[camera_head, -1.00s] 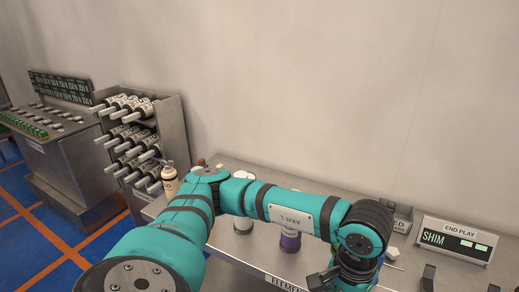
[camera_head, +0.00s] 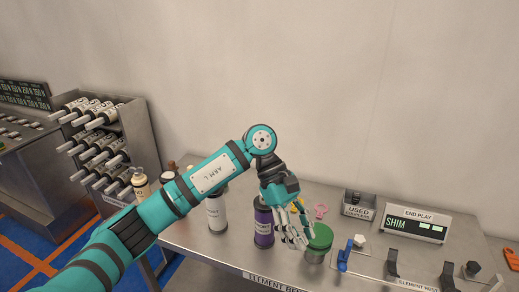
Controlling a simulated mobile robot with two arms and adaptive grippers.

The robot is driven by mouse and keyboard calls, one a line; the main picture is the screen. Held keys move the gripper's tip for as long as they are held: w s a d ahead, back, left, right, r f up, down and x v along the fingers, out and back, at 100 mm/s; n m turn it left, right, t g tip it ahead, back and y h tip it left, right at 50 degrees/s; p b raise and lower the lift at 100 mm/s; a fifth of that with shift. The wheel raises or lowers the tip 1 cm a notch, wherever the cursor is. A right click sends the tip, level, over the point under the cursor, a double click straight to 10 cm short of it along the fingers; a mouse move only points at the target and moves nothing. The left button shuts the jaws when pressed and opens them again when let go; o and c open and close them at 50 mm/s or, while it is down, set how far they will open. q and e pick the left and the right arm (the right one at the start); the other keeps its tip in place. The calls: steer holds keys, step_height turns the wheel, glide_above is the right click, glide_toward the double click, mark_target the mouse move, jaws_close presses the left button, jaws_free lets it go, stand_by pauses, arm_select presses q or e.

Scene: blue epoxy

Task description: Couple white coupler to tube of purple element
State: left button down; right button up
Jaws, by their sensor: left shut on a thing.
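The purple element (camera_head: 263,228) is an upright purple canister with a pale label, standing on the steel bench. My left gripper (camera_head: 293,243) points down just right of it, in front of the green-lidded can. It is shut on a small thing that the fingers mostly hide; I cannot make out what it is. The top and tube of the purple element are hard to make out beside the gripper. A small white piece (camera_head: 360,240) lies on the bench to the right; I cannot tell whether it is the white coupler. My right gripper is not in view.
A green-lidded can (camera_head: 319,240) and a white canister (camera_head: 217,212) flank the purple element. A pink ring (camera_head: 321,211), a USED bin (camera_head: 358,204), a blue bracket (camera_head: 345,256), dark brackets (camera_head: 392,263) and a SHIM display (camera_head: 415,224) are to the right.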

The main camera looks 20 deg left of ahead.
arm_select(q)
steer(key=w+a+r+n+t+h+p, duration=0.3)
steer(key=w+r+n+t+h, duration=0.3)
steer(key=w+n+t, duration=0.3)
steer(key=w+a+n+t+y+p, duration=0.2)
steer(key=w+a+n+t+y, duration=0.1)
steer(key=w+a+n+t, duration=0.5)
steer(key=a+t, duration=0.2)
steer(key=a, duration=0.1)
steer(key=shift+a+n+p, duration=0.3)
steer(key=shift+a+p, duration=0.05)
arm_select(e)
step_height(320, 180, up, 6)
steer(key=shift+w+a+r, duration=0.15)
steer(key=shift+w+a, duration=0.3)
arm_select(q)
steer(key=shift+r, duration=0.15)
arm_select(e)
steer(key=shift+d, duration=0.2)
arm_select(q)
step_height(320, 180, down, 6)
steer(key=b, duration=0.5)
steer(key=shift+r, duration=0.15)
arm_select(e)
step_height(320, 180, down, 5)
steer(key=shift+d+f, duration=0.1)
